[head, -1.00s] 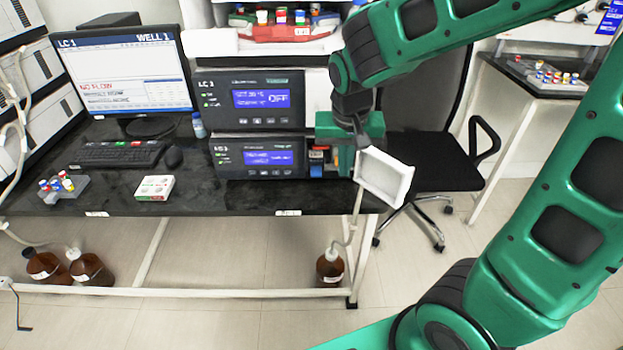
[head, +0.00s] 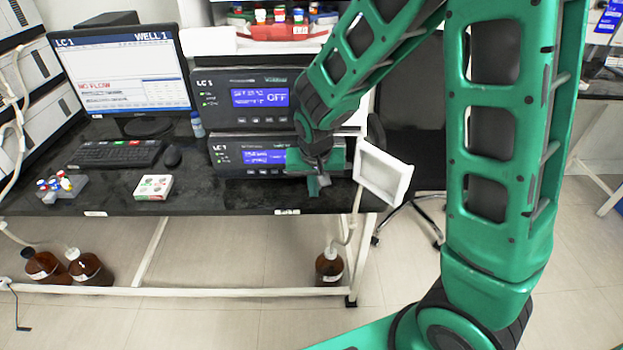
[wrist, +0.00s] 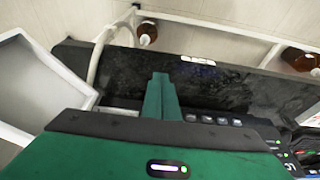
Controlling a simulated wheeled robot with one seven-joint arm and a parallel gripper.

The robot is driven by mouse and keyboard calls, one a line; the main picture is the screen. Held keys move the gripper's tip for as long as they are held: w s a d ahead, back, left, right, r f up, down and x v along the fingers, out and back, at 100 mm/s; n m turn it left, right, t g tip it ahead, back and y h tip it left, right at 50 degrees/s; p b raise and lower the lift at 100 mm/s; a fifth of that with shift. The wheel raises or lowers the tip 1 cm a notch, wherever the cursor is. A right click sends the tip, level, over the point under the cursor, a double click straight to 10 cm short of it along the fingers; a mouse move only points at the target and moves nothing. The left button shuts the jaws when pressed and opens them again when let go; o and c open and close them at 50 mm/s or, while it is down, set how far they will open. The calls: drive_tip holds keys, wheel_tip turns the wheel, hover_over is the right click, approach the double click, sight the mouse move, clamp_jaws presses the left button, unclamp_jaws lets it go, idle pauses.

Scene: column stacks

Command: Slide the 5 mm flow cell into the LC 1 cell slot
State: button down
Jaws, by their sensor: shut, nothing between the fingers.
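My gripper (head: 319,186) is in front of the right end of the lower LC 1 unit (head: 232,157), above the bench's front edge. Its green fingers are shut together with nothing between them in the wrist view (wrist: 160,95). The gripper hides the right end of the lower unit, so I cannot see the cell slot. I cannot make out the 5 mm flow cell in either current view. A white open-fronted tray or door panel (head: 383,172) stands out just right of my gripper; it also shows at the left of the wrist view (wrist: 42,88).
The upper LC 1 unit (head: 225,100) reads OFF. A monitor (head: 120,75), keyboard (head: 115,154), vial rack (head: 65,190) and small white-and-green box (head: 153,187) are left on the black bench (head: 110,205). A black chair (head: 408,120) is behind my arm. Brown bottles stand below.

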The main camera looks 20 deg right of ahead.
drive_tip(key=shift+w+d+r, duration=0.1)
drive_tip(key=shift+w+d, duration=0.2)
drive_tip(key=shift+w, duration=0.65)
drive_tip(key=shift+w+d, duration=0.3)
drive_tip(key=shift+w, duration=0.6)
drive_tip(key=shift+w, duration=0.1)
drive_tip(key=shift+w+d, duration=0.2)
drive_tip(key=shift+w, duration=0.4)
drive_tip(key=shift+w+d, duration=0.2)
drive_tip(key=shift+w, duration=0.35)
